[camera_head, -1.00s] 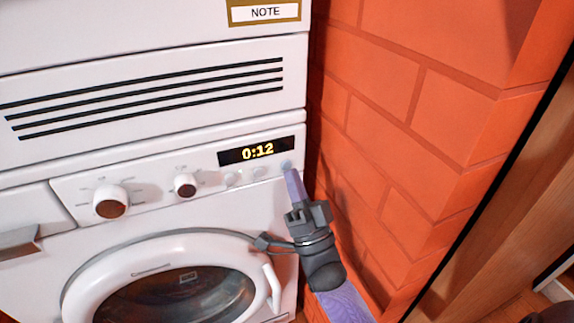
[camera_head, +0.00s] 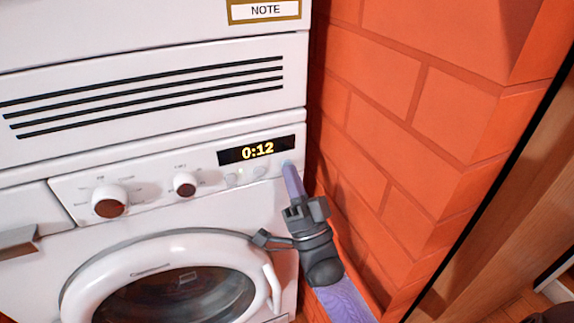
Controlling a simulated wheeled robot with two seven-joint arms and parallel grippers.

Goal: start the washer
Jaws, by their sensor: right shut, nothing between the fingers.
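The white washer (camera_head: 150,232) fills the left and middle of the head view, with its round door (camera_head: 179,290) shut. Its control panel carries a large knob (camera_head: 110,202), a smaller knob (camera_head: 185,184) and a lit display (camera_head: 257,150) reading 0:12. Small round buttons (camera_head: 259,172) sit below the display. My right gripper (camera_head: 289,166) is shut and empty. Its fingertips are at the rightmost button, just below the display's right end, and cover most of it. I cannot tell whether they press it. My left gripper is not in view.
An orange brick wall (camera_head: 400,130) stands close on the right of the washer and my right arm. A white vented unit (camera_head: 190,85) with a NOTE label (camera_head: 265,11) is above the panel. A wooden edge (camera_head: 510,200) runs along the far right.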

